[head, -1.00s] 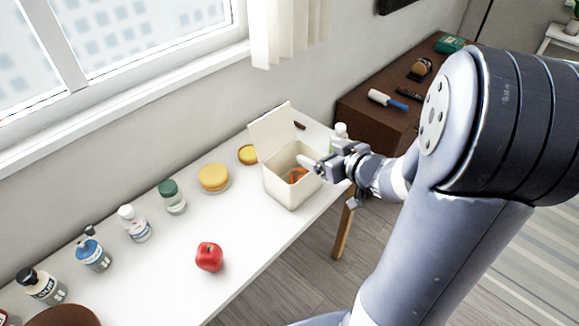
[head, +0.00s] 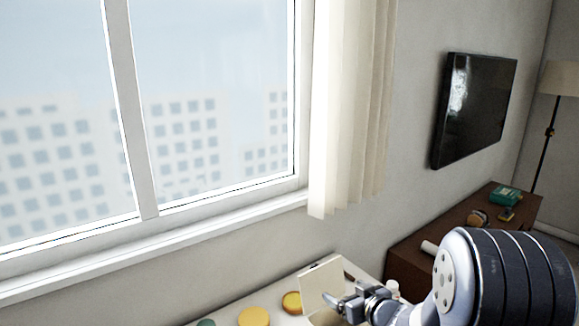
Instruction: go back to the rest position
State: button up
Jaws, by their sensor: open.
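My gripper (head: 342,307) is at the bottom of the head view, right of centre, in front of the open cream box. The upright lid (head: 321,284) of that box shows behind and left of the fingers. The box body is mostly cut off by the lower edge and hidden by my gripper. The fingers look apart, with nothing seen between them. My arm reaches in from the lower right.
A strip of the white table (head: 276,309) shows with yellow round items (head: 254,316) and a green lid (head: 206,322). A brown cabinet (head: 405,262) with small things stands behind on the right. A window, a blind (head: 350,110) and a wall screen (head: 474,108) are above.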

jog(key=shift+r+p, duration=1.05)
jog(key=shift+r, duration=0.35)
